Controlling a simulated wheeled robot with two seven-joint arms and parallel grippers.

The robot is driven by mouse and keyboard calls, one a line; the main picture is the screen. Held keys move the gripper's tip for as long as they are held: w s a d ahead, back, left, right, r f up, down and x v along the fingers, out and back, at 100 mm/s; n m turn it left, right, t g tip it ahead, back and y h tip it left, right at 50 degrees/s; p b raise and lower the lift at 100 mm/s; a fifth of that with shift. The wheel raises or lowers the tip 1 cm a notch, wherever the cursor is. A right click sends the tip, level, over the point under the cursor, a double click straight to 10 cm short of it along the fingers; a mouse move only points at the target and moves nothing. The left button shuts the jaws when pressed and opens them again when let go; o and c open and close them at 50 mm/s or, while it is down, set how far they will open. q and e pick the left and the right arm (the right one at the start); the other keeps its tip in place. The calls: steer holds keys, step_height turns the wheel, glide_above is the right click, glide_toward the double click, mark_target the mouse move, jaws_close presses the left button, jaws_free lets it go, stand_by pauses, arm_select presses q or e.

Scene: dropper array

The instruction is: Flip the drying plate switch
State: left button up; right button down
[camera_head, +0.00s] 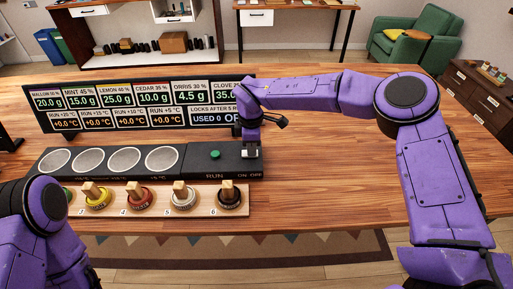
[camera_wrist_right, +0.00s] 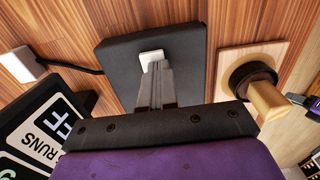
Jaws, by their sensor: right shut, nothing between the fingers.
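The black drying plate unit (camera_head: 110,168) lies on the wooden table, with several round light discs, a green button above the word RUN, and ON OFF lettering at its right end. My right gripper (camera_head: 250,151) is over that right end and hides most of the switch. In the right wrist view, the white switch (camera_wrist_right: 151,56) stands on the dark housing (camera_wrist_right: 198,45). My right gripper (camera_wrist_right: 157,68) is shut and empty, its fingertips at the switch; I cannot tell whether they touch. Only part of my left arm shows at lower left, without its gripper.
A wooden rack (camera_head: 160,209) with several stoppered bottles stands in front of the unit. A dark display board (camera_head: 140,103) with readings stands behind it, close to my right arm. A cable and white plug (camera_wrist_right: 27,64) lie on the table. The table's right side is mostly clear.

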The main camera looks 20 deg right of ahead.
steer(key=shift+a+f, duration=0.15)
steer(key=shift+a, duration=0.15)
steer(key=shift+w+r, duration=0.1)
steer(key=shift+r, duration=0.35)
step_height(320, 180, up, 4)
steer(key=shift+w+f+p, duration=0.1)
steer(key=shift+f+p, duration=0.15)
steer(key=shift+p, duration=0.9)
steer(key=shift+r+b, duration=0.6)
steer(key=shift+b, duration=0.2)
step_height(320, 180, up, 9)
steer(key=b, duration=0.2)
steer(key=shift+s, duration=0.2)
steer(key=shift+f, duration=0.1)
